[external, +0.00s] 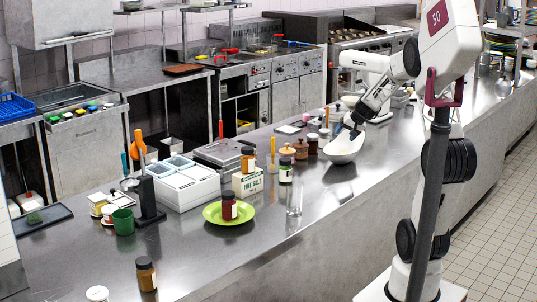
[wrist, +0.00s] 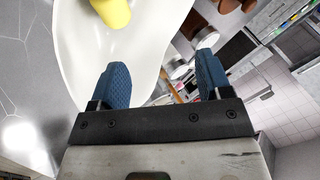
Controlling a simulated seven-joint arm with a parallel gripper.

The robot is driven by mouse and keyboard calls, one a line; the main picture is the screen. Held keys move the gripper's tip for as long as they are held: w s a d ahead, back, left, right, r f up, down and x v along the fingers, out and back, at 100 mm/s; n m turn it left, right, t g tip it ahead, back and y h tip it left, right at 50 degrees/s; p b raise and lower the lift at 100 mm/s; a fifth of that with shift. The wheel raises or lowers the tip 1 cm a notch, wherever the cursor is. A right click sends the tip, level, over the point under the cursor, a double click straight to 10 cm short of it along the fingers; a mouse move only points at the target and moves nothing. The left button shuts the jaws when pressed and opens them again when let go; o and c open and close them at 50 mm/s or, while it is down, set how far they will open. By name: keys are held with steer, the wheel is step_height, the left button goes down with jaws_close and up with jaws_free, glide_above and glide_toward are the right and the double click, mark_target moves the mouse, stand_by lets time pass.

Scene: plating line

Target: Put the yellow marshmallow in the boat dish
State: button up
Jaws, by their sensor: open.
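The white boat dish (external: 343,150) stands on the steel counter in the external view, and its curved rim fills the upper left of the wrist view (wrist: 72,50). The yellow marshmallow (wrist: 112,12) appears within the dish's outline at the top of the wrist view, partly cut off by the frame edge. It looks to lie inside the dish. I cannot make it out in the external view. My gripper (wrist: 162,68) is open, with nothing between its blue fingers. In the external view my gripper (external: 354,132) is right at the dish, over its far rim.
A green plate (external: 216,221) with a jar and a clear glass (external: 294,198) stand nearer the camera. Several jars and wooden-topped pots (external: 301,148) stand left of the dish. A salt box (external: 247,183) and white bins (external: 183,185) are further left.

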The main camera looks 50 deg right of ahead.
stand_by(0.4)
steer(key=s+a+r+n+g+y, duration=0.15)
steer(key=s+a+r, duration=0.35)
steer(key=a, duration=0.8)
steer(key=s+a+r+n+g, duration=0.1)
steer(key=s+a+r+n, duration=0.25)
steer(key=a, duration=0.85)
steer(key=s+a+n+g+h, duration=0.1)
steer(key=s+a+n, duration=0.1)
steer(key=s+a, duration=0.5)
steer(key=s+a+n+g+h, duration=0.1)
steer(key=s+a, duration=0.7)
steer(key=s, duration=0.8)
steer(key=shift+s+r+n, duration=0.2)
steer(key=shift+r+n, duration=0.15)
steer(key=shift+n, duration=0.35)
